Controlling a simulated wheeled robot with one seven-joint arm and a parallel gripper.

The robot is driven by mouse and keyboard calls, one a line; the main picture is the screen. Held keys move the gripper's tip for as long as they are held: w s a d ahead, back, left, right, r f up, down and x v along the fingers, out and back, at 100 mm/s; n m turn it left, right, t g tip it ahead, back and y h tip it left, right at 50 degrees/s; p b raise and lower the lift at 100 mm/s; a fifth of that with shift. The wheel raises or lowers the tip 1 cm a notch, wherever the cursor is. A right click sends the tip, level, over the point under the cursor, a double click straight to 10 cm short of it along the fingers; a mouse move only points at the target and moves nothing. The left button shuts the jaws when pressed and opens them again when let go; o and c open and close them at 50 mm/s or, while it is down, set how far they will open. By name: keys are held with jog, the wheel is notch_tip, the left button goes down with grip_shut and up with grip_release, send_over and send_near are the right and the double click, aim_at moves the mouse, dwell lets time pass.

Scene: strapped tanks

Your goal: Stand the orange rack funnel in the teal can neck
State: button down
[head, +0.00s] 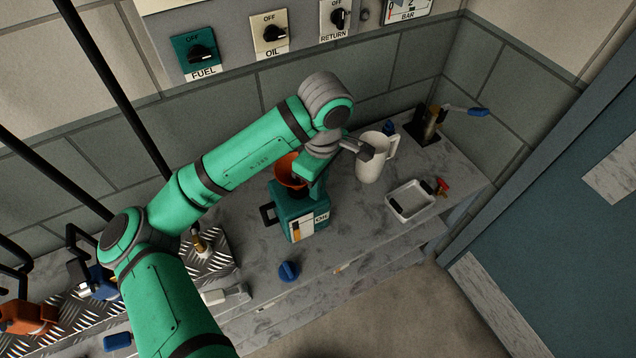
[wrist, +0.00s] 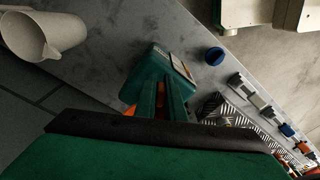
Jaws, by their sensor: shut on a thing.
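The orange rack funnel (head: 289,172) is at the top of the teal can (head: 307,222), partly hidden behind my gripper (head: 308,184). My gripper is shut on the funnel. In the wrist view, slivers of the orange funnel (wrist: 130,110) show beside and between my teal fingers, with the can (wrist: 146,68) just beyond the fingertips. The can stands upright on the grey counter, with a dark handle at its left and an OIL label on its front. Its neck is hidden, so I cannot tell whether the funnel's spout is inside it.
A white jug (head: 369,163) stands right of my gripper. Farther right are a shallow white tray (head: 408,212) and a black stand (head: 424,128). A blue cap (head: 289,271) lies in front of the can. A ribbed metal plate (head: 215,262) lies left. The counter's front edge is close.

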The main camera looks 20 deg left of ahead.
jog(key=shift+f, duration=0.75)
jog(key=c, duration=1.8)
grip_release()
jog(key=shift+o, duration=0.2)
jog(key=shift+r, duration=0.1)
jog(key=r, duration=1)
jog(key=shift+s+d+r, duration=0.2)
jog(key=shift+d+r, duration=0.15)
jog(key=shift+w, duration=0.2)
